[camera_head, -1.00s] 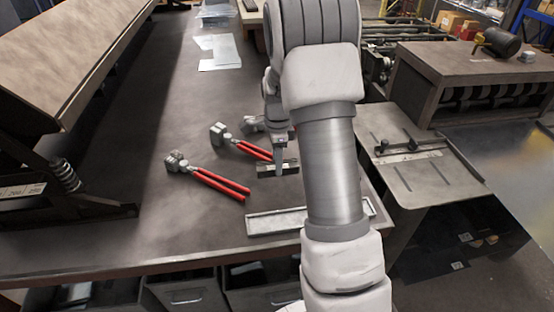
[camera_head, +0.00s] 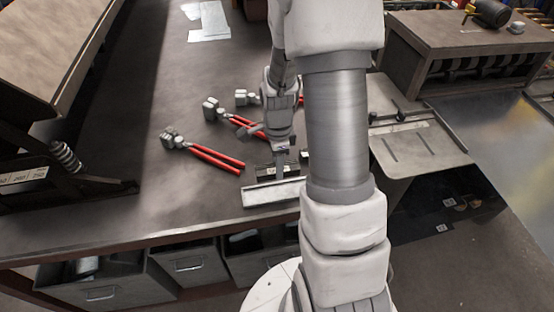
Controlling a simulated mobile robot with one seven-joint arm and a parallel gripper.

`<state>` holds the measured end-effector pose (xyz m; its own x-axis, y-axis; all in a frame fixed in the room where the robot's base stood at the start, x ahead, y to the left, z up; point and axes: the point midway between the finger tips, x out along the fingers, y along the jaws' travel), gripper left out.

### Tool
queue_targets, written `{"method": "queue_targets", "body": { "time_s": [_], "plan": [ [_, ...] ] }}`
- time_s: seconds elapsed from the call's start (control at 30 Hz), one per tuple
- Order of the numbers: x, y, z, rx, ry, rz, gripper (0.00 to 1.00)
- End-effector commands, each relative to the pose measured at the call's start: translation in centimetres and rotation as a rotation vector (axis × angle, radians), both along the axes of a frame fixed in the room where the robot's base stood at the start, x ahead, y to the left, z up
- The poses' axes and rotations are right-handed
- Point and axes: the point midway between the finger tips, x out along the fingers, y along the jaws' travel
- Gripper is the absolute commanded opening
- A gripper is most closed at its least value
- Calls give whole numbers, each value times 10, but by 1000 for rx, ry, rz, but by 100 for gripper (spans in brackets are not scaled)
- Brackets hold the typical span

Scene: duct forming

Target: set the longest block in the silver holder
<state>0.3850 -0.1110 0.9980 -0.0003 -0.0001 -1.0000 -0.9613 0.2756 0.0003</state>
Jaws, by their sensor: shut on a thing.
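My gripper (camera_head: 281,158) points down near the front of the workbench, partly behind my arm. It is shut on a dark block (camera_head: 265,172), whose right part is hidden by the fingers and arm. The silver holder (camera_head: 268,194) is a long, shallow tray with a pale inside, lying near the bench's front edge. Its right end is hidden behind my arm. The block appears at the holder's back edge; I cannot tell whether it hangs above it or touches it. No other block is clearly visible.
Several red-handled tools lie left of and behind the gripper, one in front (camera_head: 205,152) and another behind (camera_head: 228,116). A sloped machine (camera_head: 45,60) stands at the left. Papers (camera_head: 210,22) lie at the back. The bench (camera_head: 110,215) is clear at front left.

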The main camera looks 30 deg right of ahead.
Motion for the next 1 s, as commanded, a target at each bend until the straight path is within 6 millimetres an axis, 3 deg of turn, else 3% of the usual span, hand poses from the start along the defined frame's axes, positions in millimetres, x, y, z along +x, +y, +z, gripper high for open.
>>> {"method": "queue_targets", "body": {
  "time_s": [0.7, 1.0],
  "plan": [
    [1, 0, -78, 0, -1, 0, 0],
    [1, 0, -87, -1, -2, -1, 0]
  ]
}}
